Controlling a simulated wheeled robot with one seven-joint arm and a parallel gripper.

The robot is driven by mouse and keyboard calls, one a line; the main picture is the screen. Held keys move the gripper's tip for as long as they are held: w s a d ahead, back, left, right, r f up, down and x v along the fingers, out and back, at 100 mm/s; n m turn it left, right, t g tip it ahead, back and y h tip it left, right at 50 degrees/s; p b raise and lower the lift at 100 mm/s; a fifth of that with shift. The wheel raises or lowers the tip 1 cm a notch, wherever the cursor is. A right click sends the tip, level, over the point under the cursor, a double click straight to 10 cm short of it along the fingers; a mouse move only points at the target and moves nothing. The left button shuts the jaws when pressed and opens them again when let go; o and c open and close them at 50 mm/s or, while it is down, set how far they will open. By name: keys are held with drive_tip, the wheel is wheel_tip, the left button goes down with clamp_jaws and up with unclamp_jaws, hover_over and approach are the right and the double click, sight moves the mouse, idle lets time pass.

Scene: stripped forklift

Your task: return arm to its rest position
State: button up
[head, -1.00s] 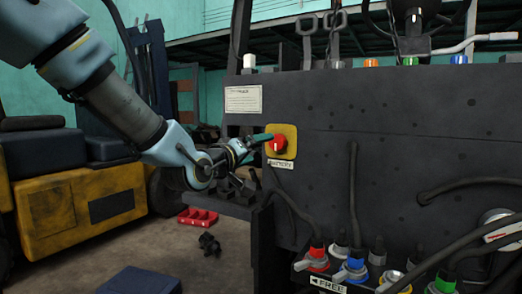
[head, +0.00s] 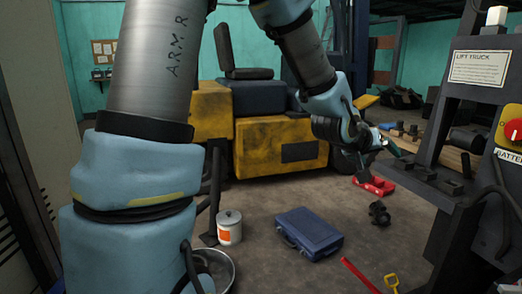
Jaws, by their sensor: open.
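My arm spans the head view from the left, labelled "ARM R", bends beyond the top edge and comes down at the centre right. My gripper (head: 394,147), with green fingertips, is at the arm's far end and points right. It is open, with nothing visible between its fingers. It is left of the dark lift truck panel and clear of the red battery knob (head: 514,130) on its yellow plate. The wrist partly hides the gripper.
A yellow forklift body (head: 275,145) stands behind the arm. On the floor are a blue toolbox (head: 308,232), a red tray (head: 374,186), a white can (head: 229,227), a metal bowl (head: 214,268), a dark part (head: 379,213) and a red bar (head: 359,274). Bare floor lies between them.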

drive_tip(key=w+a+f+n+y+p, duration=0.1)
drive_tip(key=w+a+y, duration=0.1)
drive_tip(key=a, duration=0.4)
drive_tip(key=w+a+f+y+p, duration=0.1)
drive_tip(key=a+f+y, duration=0.1)
drive_tip(key=a, duration=0.5)
drive_tip(key=s+a+n+g+y+p, duration=0.1)
drive_tip(key=s+a, duration=0.4)
drive_tip(key=a, duration=0.7)
drive_tip(key=s+a+f+n+g+y+p, duration=0.1)
drive_tip(key=s+a+g+y, duration=0.3)
drive_tip(key=a, duration=0.9)
drive_tip(key=shift+s+a+f+n+y+p, duration=0.15)
drive_tip(key=shift+s+f+n+y+p, duration=0.2)
drive_tip(key=shift+s+p, duration=0.4)
